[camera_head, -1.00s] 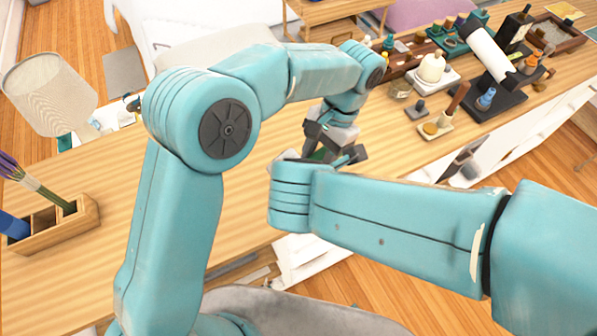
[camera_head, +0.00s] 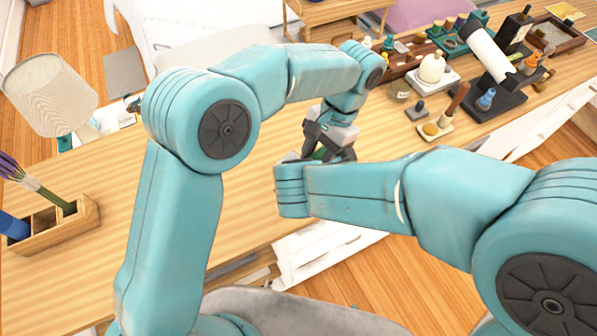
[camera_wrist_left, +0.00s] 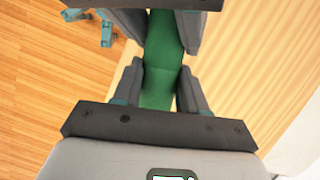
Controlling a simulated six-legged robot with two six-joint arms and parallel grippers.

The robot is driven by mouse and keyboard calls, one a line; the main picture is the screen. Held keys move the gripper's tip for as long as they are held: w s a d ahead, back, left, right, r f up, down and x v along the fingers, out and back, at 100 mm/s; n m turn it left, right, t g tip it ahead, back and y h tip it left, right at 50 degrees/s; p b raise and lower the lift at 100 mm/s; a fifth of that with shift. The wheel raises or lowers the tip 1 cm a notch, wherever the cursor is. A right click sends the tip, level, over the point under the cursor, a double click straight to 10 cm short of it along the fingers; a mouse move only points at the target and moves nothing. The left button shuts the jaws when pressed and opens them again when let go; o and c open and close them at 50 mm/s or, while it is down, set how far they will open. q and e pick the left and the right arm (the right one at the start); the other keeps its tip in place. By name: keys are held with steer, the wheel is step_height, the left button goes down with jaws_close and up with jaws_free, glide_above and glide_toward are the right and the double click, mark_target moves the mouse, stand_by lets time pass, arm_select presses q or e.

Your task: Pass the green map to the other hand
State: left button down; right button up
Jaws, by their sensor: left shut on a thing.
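The green map (camera_wrist_left: 160,62) is a long green strip running between the two grippers in the left wrist view. In the head view only a small green bit of it (camera_head: 319,154) shows. My left gripper (camera_wrist_left: 160,80) is shut on the map, at the bottom of the wrist view; in the head view it points down above the table's near edge. My right gripper (camera_wrist_left: 166,38) faces it from the top of the wrist view, its fingers on either side of the map's other end. Whether they grip it is unclear. In the head view my right wrist mostly hides that gripper.
The wooden table (camera_head: 262,200) is bare in the middle. A wooden pen box (camera_head: 60,228) and a lamp (camera_head: 48,92) stand on the left. Several bottles, trays and a dark stand (camera_head: 490,105) crowd the far right. White shelving (camera_head: 320,250) lies below the near edge.

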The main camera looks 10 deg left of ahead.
arm_select(q)
steer(key=c, duration=0.5)
jaws_free()
steer(key=shift+s+d, duration=0.1)
steer(key=shift+d, duration=0.05)
steer(key=v, duration=1)
steer(key=shift+w+r, duration=0.2)
steer(key=shift+w+d+r, duration=0.1)
steer(key=shift+d+r, duration=0.1)
steer(key=shift+r, duration=0.45)
